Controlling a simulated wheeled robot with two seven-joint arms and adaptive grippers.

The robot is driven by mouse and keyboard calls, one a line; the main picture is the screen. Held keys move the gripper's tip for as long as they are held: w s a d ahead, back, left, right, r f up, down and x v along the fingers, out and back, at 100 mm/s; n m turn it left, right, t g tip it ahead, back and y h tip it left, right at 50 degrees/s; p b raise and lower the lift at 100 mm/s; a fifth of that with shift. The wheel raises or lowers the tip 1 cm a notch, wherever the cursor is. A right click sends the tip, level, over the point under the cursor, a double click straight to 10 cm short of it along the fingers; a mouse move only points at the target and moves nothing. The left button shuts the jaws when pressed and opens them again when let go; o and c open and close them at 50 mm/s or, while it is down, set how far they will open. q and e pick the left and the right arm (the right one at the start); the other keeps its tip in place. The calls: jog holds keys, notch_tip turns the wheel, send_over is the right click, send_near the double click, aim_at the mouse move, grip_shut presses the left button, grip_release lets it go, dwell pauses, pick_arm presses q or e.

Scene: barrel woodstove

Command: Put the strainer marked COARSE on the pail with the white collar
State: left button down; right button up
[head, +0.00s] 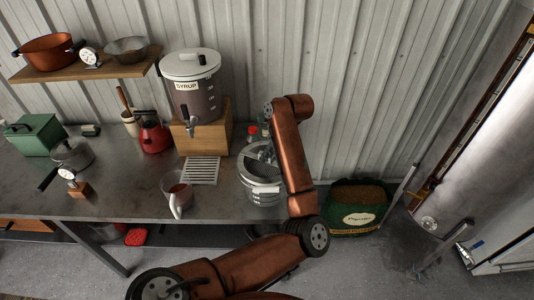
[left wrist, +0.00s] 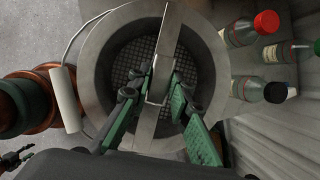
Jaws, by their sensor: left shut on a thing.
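A metal pail (head: 262,192) stands at the right end of the steel table, partly hidden behind my left arm. A round strainer with a mesh floor and a flat bar across it is at the pail's mouth; its mesh (left wrist: 132,62) shows in the left wrist view. My left gripper (left wrist: 161,88) is shut on the strainer's bar. I cannot tell whether the strainer rests on the pail or hangs just above it. No COARSE mark is readable, and the collar's colour is unclear.
Bottles (left wrist: 262,65) stand close beside the pail on the wall side. The syrup urn (head: 192,85) on its wooden stand, a drip grate (head: 201,171) and a jug (head: 177,190) are to the left. A green popcorn sack (head: 356,218) stands on the floor at right.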

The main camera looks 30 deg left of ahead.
pick_arm(q)
jog(key=c, duration=1.7)
grip_release()
jog(key=o, duration=0.3)
jog(key=shift+r, duration=0.1)
jog(key=p+v, duration=0.2)
jog(key=v, duration=0.5)
